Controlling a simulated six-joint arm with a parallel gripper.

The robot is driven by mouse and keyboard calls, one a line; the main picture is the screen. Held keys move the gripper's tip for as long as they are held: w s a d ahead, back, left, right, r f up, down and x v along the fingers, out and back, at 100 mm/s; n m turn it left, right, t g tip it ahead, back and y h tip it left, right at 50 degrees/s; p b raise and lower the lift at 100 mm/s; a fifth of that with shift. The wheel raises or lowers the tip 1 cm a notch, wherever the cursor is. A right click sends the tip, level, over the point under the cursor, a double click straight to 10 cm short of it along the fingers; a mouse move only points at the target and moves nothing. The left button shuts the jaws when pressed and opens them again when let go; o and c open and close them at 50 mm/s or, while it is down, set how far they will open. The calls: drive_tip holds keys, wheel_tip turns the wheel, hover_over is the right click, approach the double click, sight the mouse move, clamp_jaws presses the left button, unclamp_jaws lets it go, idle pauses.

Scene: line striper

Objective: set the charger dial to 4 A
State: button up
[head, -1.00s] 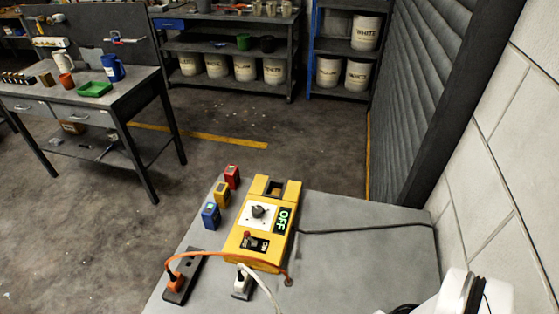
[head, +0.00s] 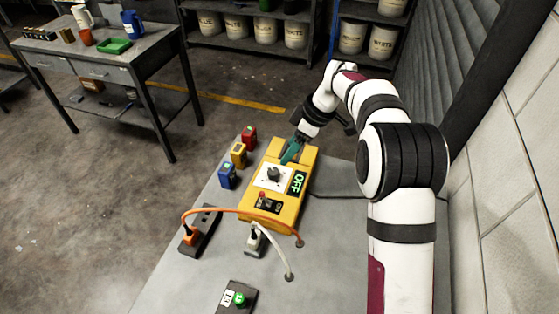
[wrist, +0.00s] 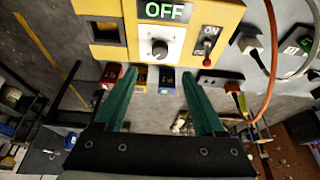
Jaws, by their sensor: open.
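The yellow charger (head: 262,214) lies on the grey bench in the head view, and part of it shows at the top of the wrist view (wrist: 218,14). Its dark dial knob (head: 273,174) sits on a white plate; the knob also shows in the wrist view (wrist: 160,49). The scale marks are too small to read. The display (head: 298,182) reads OFF in green. A red-tipped toggle switch (head: 262,197) sits beside the dial. My gripper (head: 290,152) is over the charger's far end in the head view. In the wrist view its green fingers (wrist: 155,80) are apart, empty, with the knob beyond them.
Red (head: 249,136), yellow (head: 239,154) and blue (head: 227,175) blocks stand left of the charger. A power strip (head: 202,232) with an orange plug, a white plug (head: 255,240) and a green-button box (head: 237,298) are nearer. Cables cross the near side.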

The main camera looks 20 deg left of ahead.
sight(274, 172)
drive_tip(key=x, duration=1)
drive_tip(key=shift+a+f, duration=0.15)
drive_tip(key=shift+f, duration=0.15)
clamp_jaws()
